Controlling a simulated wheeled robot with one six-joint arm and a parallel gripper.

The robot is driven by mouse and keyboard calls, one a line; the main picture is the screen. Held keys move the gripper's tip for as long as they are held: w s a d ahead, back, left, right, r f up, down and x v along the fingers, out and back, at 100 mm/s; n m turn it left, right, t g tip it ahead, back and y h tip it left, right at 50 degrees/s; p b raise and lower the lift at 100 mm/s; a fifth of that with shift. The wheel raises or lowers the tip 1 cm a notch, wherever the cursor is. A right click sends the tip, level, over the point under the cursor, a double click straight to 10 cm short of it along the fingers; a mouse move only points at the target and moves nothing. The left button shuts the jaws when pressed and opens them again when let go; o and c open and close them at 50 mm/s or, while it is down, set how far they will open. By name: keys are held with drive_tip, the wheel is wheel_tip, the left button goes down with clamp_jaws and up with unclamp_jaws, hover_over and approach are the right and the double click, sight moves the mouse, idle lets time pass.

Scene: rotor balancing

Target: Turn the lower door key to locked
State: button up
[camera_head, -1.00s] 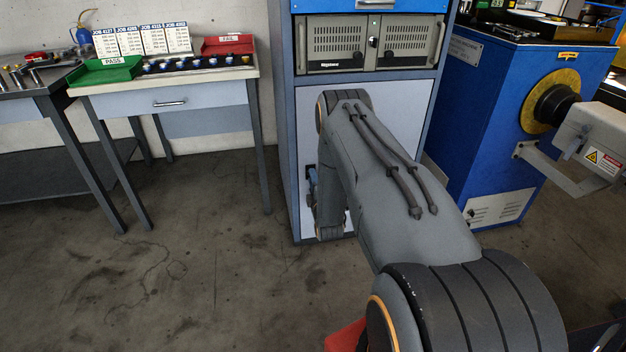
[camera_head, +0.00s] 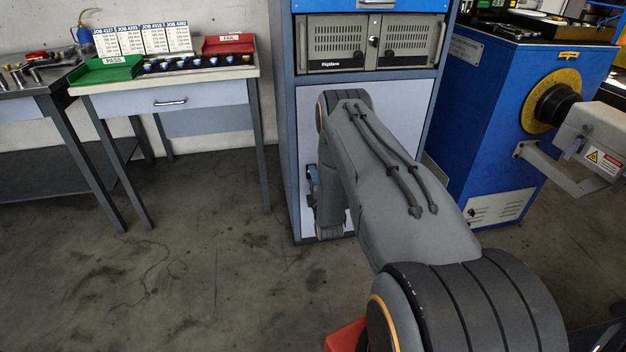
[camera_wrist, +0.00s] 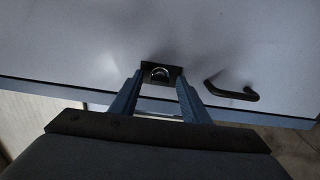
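The lower door (camera_head: 408,110) is the pale panel of the cabinet, below the grey computer unit, and looks closed. In the wrist view the door (camera_wrist: 75,50) fills most of the picture. A black lock plate (camera_wrist: 175,70) sits on it with a rounded silvery piece, apparently the key (camera_wrist: 159,71), in its middle. My gripper (camera_wrist: 158,76) is open, with one blue finger on each side of the lock. Gaps seem to show between the fingers and the silvery piece. Whether the key is turned is too small and dark to tell. In the head view my arm hides the lock.
A black door handle (camera_wrist: 232,92) sticks out to the right of the lock in the wrist view. A workbench (camera_head: 200,95) with green and red trays stands left of the cabinet. A blue machine (camera_head: 490,130) stands to the right. The floor before the bench is clear.

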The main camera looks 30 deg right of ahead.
drive_tip(key=p+v, duration=0.1)
drive_tip(key=v, duration=0.7)
drive_tip(key=shift+w, duration=0.1)
idle(0.4)
